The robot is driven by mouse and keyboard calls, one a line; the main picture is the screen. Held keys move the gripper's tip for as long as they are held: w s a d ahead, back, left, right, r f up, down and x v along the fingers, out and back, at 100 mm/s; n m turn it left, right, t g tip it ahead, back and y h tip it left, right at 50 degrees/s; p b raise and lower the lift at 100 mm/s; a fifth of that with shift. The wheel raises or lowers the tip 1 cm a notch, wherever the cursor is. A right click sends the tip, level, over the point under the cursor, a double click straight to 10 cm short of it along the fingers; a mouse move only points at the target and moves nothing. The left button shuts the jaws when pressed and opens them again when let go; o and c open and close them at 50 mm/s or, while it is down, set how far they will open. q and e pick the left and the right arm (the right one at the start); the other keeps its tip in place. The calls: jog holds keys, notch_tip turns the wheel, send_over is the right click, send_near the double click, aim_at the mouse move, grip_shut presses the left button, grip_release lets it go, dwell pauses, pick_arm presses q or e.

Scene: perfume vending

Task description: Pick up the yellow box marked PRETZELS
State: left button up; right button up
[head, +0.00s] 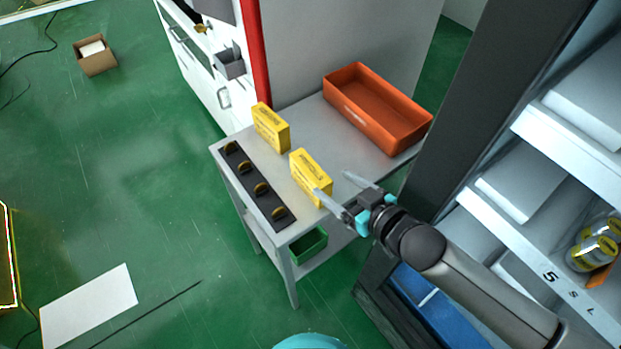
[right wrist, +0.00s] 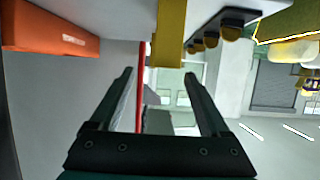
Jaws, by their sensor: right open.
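Two yellow boxes stand on a small grey table (head: 300,218). One yellow box (head: 271,127) is farther back, and the other yellow box (head: 311,177) is nearer to me. Their print is too small to read, so I cannot tell which says PRETZELS. My right gripper (head: 332,182) is open and empty beside the nearer box; one finger overlaps its lower right in the picture, and I cannot tell if they touch. In the right wrist view a yellow box (right wrist: 168,35) shows at the top, beyond the spread fingers (right wrist: 158,74). My left gripper is not in view.
An orange bin (head: 375,108) stands at the table's back right. A black strip with several round brown items (head: 257,187) lies along the left edge. A green bin (head: 308,246) sits below. Shelving (head: 540,140) with cans rises on the right.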

aim_at(318, 176)
jog(key=x, duration=0.3)
jog(key=shift+w+a+f, duration=0.1)
jog(key=shift+a+b+x, duration=0.2)
jog(key=shift+b+x, duration=0.25)
jog(key=shift+x, duration=0.95)
jog(key=shift+a+b+x, duration=0.2)
jog(key=shift+b+x, duration=0.2)
jog(key=shift+x, duration=0.95)
jog(key=shift+s, duration=0.25)
jog(key=shift+c, duration=0.2)
grip_shut()
